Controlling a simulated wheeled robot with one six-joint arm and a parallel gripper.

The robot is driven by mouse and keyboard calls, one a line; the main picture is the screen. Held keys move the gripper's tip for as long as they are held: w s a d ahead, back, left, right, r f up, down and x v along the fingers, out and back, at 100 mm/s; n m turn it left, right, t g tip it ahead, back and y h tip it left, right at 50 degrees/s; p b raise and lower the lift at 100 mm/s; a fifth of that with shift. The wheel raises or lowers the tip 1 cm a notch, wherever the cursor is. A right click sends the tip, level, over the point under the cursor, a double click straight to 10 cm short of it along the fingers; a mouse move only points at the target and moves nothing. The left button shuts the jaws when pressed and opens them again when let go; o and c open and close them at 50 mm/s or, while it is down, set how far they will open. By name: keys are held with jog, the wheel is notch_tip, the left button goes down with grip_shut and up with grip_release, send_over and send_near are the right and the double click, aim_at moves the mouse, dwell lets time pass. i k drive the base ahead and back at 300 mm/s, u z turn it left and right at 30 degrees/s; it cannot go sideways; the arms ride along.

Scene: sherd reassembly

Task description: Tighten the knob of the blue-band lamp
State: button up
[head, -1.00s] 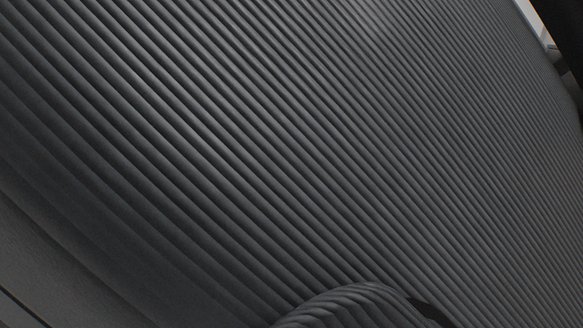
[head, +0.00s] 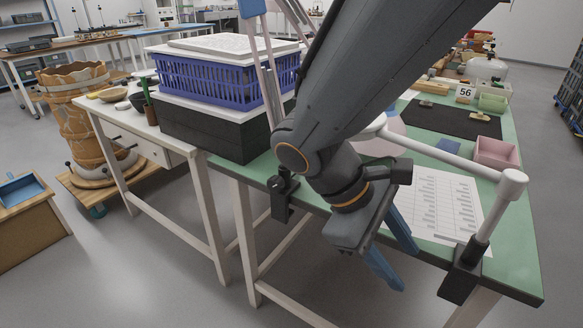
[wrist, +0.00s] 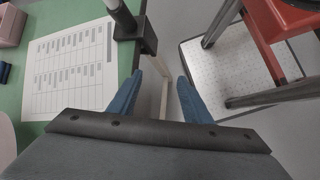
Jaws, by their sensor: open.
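My gripper (head: 405,268) hangs in front of the green table's near edge, with its blue fingers apart and nothing between them. In the wrist view my gripper (wrist: 160,76) is also open, over the floor beside the table edge. A black clamp (head: 462,275) grips the table edge to the right of my gripper, with a pale jointed tube rising from it. The clamp also shows close by in the wrist view (wrist: 146,36). A second black clamp (head: 283,197) sits on the edge to the left. I cannot make out a blue band or a knob on either.
The green table (head: 520,255) carries a printed sheet (head: 432,205), a pink box (head: 495,152) and a dark mat (head: 450,120). A purple crate (head: 215,80) stands on dark boxes at the left. In the wrist view a red-framed stool (wrist: 280,20) stands right of my gripper.

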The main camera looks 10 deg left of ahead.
aim_at(276, 184)
jog(key=u, duration=1)
jog(key=k, duration=0.35)
jog(key=z, duration=0.5)
